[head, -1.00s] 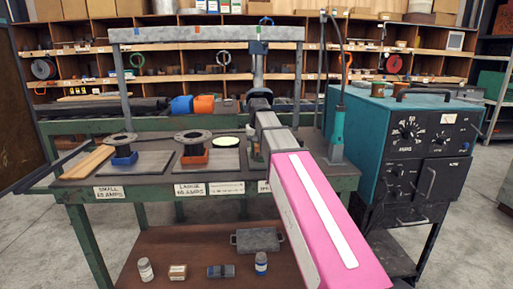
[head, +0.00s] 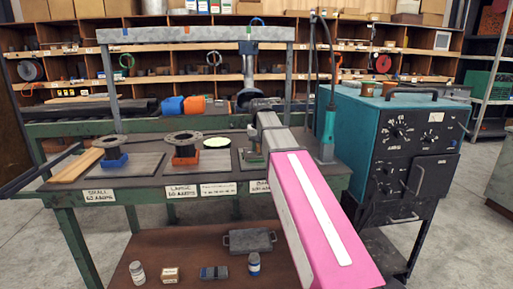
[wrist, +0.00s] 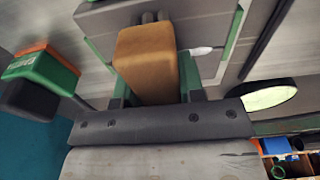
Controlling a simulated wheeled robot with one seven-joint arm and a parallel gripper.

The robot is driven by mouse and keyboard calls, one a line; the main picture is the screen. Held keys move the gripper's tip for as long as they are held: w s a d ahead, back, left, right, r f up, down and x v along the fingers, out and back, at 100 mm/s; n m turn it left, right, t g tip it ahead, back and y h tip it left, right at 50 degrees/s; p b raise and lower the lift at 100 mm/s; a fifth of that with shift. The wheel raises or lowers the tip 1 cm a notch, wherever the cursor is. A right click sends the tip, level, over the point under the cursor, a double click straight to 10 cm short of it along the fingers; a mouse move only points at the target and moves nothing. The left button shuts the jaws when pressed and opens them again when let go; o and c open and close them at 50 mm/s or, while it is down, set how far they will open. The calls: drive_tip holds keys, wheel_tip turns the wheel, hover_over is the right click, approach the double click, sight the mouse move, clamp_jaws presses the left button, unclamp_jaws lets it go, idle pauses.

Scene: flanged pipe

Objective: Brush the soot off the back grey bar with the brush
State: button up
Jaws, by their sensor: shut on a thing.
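A mottled grey bar (head: 195,34) runs high across the back of the workbench on two uprights. I cannot make out soot on it at this size. In the wrist view my gripper (wrist: 155,86) is shut on the brush (wrist: 148,55), whose brown block sits between the green fingers. Its bristles are not clear; small dark tips show at its far end. In the head view my pink arm reaches over the bench, and the gripper and brush cannot be made out clearly. I cannot tell whether the brush touches the bar.
A teal welding machine (head: 350,110) stands at right, shelves behind.

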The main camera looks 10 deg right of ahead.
sight(247, 152)
drive_tip(key=shift+d, duration=2.2)
drive_tip(key=shift+a, duration=4.8)
drive_tip(key=shift+d+r, duration=0.1)
drive_tip(key=shift+d, duration=4.7)
drive_tip(key=shift+a, duration=4.8)
drive_tip(key=shift+d, duration=1.3)
